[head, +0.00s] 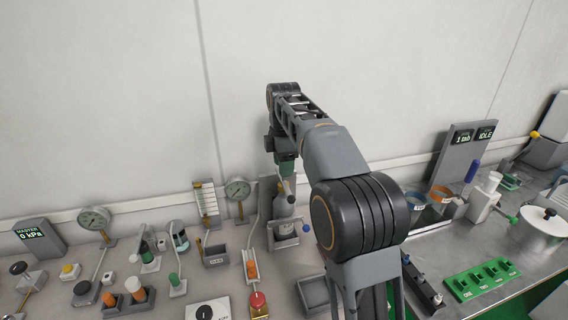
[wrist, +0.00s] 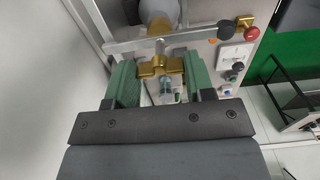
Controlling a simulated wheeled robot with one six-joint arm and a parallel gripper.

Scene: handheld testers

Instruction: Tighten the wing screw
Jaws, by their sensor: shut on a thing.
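The brass wing screw (wrist: 160,68) shows in the wrist view, its wings spanning the gap between the green fingers of my gripper (wrist: 160,76). My gripper is shut on it. A pale blue-grey tip shows just below the screw's middle. In the head view my gripper (head: 285,164) points down over a grey bottle-like cylinder (head: 283,207) in a stand near the wall. The wing screw cannot be made out there, and my arm covers part of the bench to the right.
Dial gauges (head: 238,189) and several small testers stand left of the cylinder. An empty grey tray (head: 313,292) lies in front.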

